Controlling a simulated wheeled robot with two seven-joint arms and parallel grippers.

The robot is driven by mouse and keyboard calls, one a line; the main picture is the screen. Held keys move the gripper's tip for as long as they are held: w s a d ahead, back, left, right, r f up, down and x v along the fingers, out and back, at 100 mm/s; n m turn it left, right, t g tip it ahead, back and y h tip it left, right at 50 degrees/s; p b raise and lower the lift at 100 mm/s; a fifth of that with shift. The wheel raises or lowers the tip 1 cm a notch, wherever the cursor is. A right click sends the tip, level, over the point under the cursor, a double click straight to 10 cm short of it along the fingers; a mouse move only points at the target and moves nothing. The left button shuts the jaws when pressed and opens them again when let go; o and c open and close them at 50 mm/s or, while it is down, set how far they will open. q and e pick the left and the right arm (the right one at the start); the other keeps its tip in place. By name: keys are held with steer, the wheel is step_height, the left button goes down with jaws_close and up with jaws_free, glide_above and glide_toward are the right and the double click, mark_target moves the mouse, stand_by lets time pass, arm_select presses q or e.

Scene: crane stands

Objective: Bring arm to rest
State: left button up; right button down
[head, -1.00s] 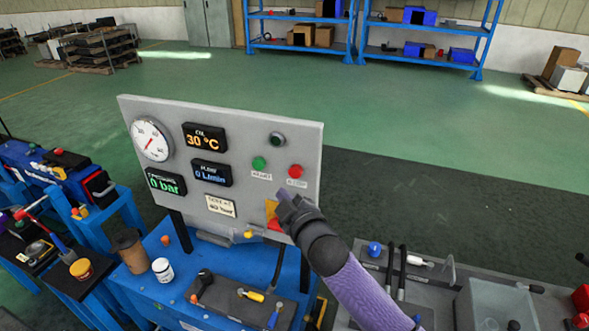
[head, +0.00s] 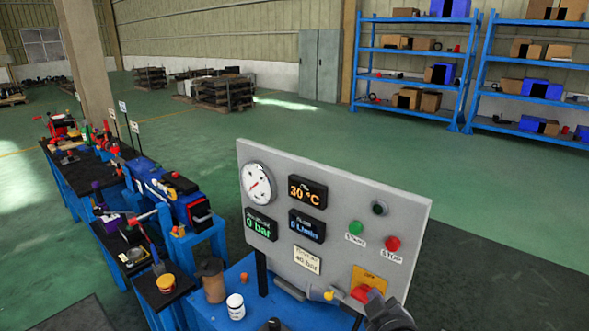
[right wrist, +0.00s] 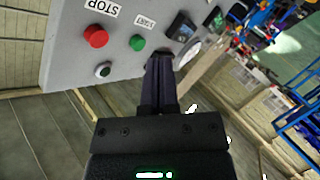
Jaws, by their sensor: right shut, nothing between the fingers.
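My right gripper (right wrist: 160,62) is shut and empty in the right wrist view, its dark fingers together in front of the grey control panel (right wrist: 60,55). In the head view a dark part of my right arm (head: 388,316) shows at the bottom edge, just below the red knob (head: 366,294) on its yellow plate; whether it touches the panel I cannot tell. The panel's face (head: 330,215) carries a round gauge (head: 258,184), lit displays showing 30 °C, 0 bar and 0 L/min, a green button (head: 356,228) and a red button (head: 392,244). My left gripper is not in view.
The panel stands over a blue bench with a white jar (head: 236,306) and a brown cup (head: 212,281). A row of blue benches with tools runs back on the left. Blue shelves (head: 410,52) stand far behind.

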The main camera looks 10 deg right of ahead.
steer(key=s+a+f+m+g+y, duration=0.1)
steer(key=s+a+f+m+g, duration=0.2)
steer(key=s, duration=0.5)
steer(key=s+a+f+m+g+b, duration=0.1)
steer(key=s+f+g, duration=0.3)
steer(key=s, duration=0.5)
steer(key=s+a+f+m+g+y, duration=0.1)
steer(key=s+a+f+g, duration=0.15)
steer(key=s+g, duration=0.4)
steer(key=s+f+b, duration=0.2)
steer(key=f+b, duration=0.3)
steer(key=f, duration=0.9)
steer(key=s+f+b, duration=0.2)
steer(key=f+b, duration=0.3)
steer(key=f, duration=0.8)
steer(key=s+d+f+b, duration=0.1)
steer(key=s+f+b, duration=0.3)
steer(key=f, duration=0.5)
steer(key=s+d+f+b, duration=0.2)
steer(key=s+f+b, duration=0.2)
steer(key=s+f, duration=0.5)
steer(key=shift+s+f+g+h+b, duration=0.25)
steer(key=shift+f+g+h+b, duration=0.15)
steer(key=shift+f, duration=0.4)
steer(key=shift+d, duration=0.15)
